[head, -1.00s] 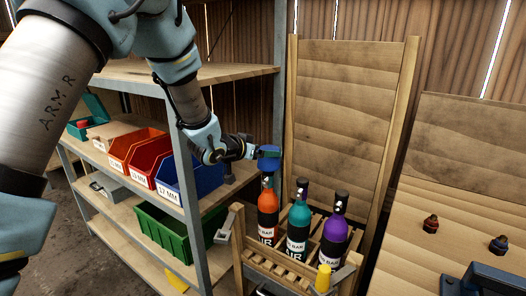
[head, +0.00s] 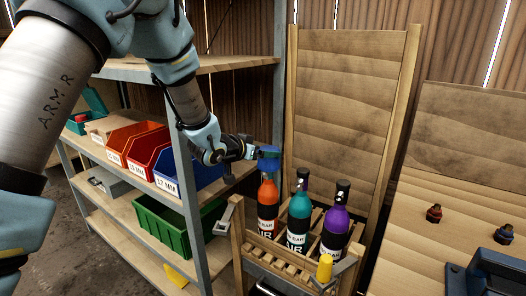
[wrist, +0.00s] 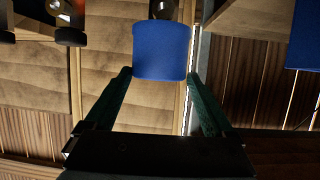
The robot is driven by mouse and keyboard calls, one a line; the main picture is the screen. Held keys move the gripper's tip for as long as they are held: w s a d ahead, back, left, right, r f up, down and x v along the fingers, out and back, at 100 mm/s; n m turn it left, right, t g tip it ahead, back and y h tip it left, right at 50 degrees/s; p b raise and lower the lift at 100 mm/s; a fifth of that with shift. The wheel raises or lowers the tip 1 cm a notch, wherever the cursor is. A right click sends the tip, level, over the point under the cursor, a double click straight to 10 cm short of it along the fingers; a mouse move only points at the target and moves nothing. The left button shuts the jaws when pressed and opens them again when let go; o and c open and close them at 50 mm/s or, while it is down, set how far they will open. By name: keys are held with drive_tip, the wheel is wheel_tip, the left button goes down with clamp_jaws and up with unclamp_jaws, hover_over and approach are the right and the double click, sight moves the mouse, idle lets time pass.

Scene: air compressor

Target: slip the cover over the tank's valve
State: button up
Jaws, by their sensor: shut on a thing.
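My gripper (head: 266,158) is shut on a blue cover (head: 268,165), directly above the orange tank (head: 268,191). The cover's lower edge is at the tank's top, and that tank's valve is hidden behind it. I cannot tell how far the cover is over the valve. In the wrist view the blue cover (wrist: 162,52) sits between the two green fingertips (wrist: 160,78), and a grey part of the tank shows just beyond it. A teal tank (head: 299,217) and a purple tank (head: 335,228) stand upright to the right, their dark valves bare.
The tanks stand in a slatted wooden crate (head: 272,254). A metal shelf with red and blue bins (head: 150,160) and a green bin (head: 170,228) is to the left. A yellow-topped thing (head: 325,268) is at the crate's front. Two small knobs (head: 434,213) lie on the right board.

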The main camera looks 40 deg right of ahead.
drive_tip(key=shift+f, duration=0.1)
wheel_tip(320, 180, down, 2)
drive_tip(key=shift+f+b, duration=0.25)
drive_tip(key=shift+b, duration=0.85)
drive_tip(key=o, duration=1)
drive_tip(key=shift+o, duration=0.2)
drive_tip(key=b+v, duration=0.2)
drive_tip(key=v, duration=0.9)
